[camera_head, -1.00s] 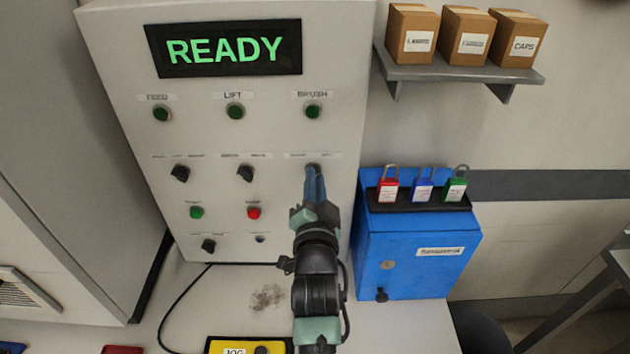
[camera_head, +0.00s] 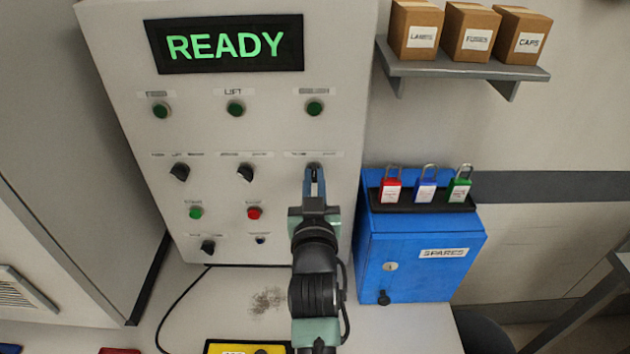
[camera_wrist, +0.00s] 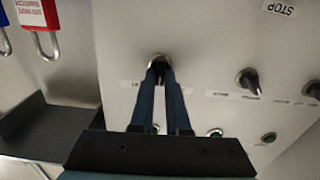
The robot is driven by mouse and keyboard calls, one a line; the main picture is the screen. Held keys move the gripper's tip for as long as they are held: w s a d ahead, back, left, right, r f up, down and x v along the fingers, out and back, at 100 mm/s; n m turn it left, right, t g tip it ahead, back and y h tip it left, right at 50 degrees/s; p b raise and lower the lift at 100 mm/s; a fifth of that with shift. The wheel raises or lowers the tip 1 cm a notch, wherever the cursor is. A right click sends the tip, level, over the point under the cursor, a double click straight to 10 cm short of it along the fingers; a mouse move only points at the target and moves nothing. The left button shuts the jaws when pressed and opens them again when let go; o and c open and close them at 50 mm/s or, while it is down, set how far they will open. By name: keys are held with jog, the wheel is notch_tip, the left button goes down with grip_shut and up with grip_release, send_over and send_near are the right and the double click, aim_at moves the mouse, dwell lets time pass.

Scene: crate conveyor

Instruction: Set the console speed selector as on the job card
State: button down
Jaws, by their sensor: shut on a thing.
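The console (camera_head: 230,135) is a pale upright panel with a lit READY display (camera_head: 226,46). Three black selector knobs sit in its middle row: the left knob (camera_head: 180,172), the middle knob (camera_head: 246,172) and the right knob (camera_head: 315,168). My gripper (camera_head: 314,185) is shut on the right knob, with its blue fingers on either side. The wrist view shows the fingers around this knob (camera_wrist: 158,63), which they partly hide. The labels above the knobs are too blurred to read for sure. I see no job card that I can identify.
A green button (camera_head: 195,213), a red button (camera_head: 254,213) and a lower black knob (camera_head: 208,247) lie left of my arm. A blue SPARES cabinet (camera_head: 418,265) with three padlocks stands close on the right. A shelf (camera_head: 465,68) holds three boxes above it.

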jog(key=n, duration=0.4)
jog(key=shift+n, duration=0.3)
jog(key=shift+a+f+n+p, duration=0.15)
jog(key=shift+n+p, duration=0.25)
jog(key=shift+n, duration=1.5)
jog(key=c, duration=0.9)
grip_release()
jog(key=shift+s, duration=0.1)
jog(key=s+b, duration=0.1)
jog(key=s, duration=1.1)
jog(key=shift+s+b, duration=0.4)
